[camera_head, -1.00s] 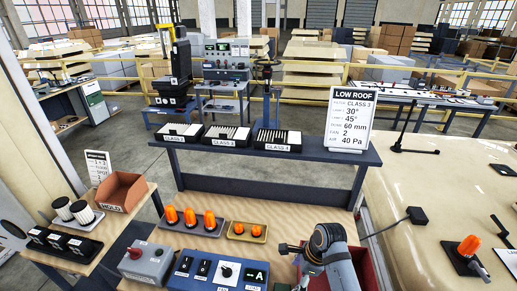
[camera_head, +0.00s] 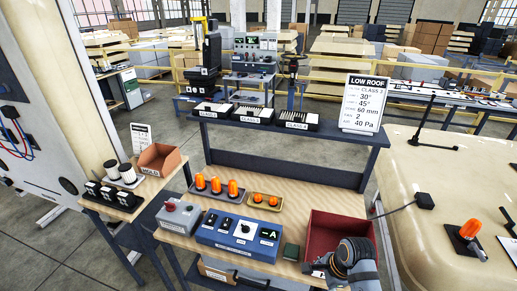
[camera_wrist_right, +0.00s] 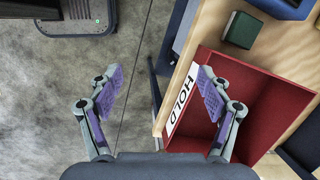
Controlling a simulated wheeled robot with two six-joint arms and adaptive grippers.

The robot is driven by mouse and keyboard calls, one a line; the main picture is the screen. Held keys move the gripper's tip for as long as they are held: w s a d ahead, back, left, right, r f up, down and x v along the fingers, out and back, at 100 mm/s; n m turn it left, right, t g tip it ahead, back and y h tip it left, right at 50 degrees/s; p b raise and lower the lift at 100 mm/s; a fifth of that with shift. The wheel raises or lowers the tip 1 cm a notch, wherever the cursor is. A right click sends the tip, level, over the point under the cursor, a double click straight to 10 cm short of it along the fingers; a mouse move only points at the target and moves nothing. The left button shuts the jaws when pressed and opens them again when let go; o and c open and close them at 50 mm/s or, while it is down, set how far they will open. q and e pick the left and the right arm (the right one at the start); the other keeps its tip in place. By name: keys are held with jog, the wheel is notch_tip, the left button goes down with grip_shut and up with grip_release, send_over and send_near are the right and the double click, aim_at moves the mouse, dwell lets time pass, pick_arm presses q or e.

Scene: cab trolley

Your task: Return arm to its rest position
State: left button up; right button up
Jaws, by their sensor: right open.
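My right arm (camera_head: 352,262) comes in at the bottom right of the head view, in front of the red bin. Its gripper (camera_wrist_right: 160,77) shows in the wrist view with its two purple-padded fingers wide apart and nothing between them. The right finger hangs over the red bin (camera_wrist_right: 262,98), near its HOLD label; the left finger is over the grey floor. My left gripper is in neither view.
The wooden workbench (camera_head: 290,228) holds a blue control box (camera_head: 238,236), a grey button box (camera_head: 179,216), orange beacons in trays and a small green block (camera_head: 291,252). The cream cab roof (camera_head: 440,185) stands at right, with a beacon (camera_head: 468,232) on it.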

jog(key=s+d+r+n+t+h, duration=0.1)
jog(key=s+d+r+n+h, duration=0.15)
jog(key=s+n, duration=0.55)
jog(key=s+d+r+n+t+h, duration=0.1)
jog(key=s+d+r+n, duration=0.15)
jog(key=n, duration=0.85)
jog(key=s+d+f+b, duration=0.1)
jog(key=d+f+b, duration=0.15)
jog(key=f, duration=1.25)
jog(key=s+d+f+b, duration=0.1)
jog(key=f+b, duration=0.3)
jog(key=f, duration=1.1)
pick_arm(q)
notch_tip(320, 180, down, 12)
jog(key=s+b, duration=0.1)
jog(key=b, duration=0.4)
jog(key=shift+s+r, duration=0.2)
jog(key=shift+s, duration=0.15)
pick_arm(e)
jog(key=s+f+g, duration=0.1)
jog(key=s+f, duration=0.8)
jog(key=f, duration=0.3)
jog(key=s+d+f+g, duration=0.1)
jog(key=s+f, duration=0.9)
jog(key=f, duration=0.2)
jog(key=shift+s+f+m, duration=0.15)
jog(key=shift+f+m, duration=0.2)
jog(key=shift+m, duration=0.05)
jog(key=shift+d+y, duration=0.1)
jog(key=shift+y, duration=0.15)
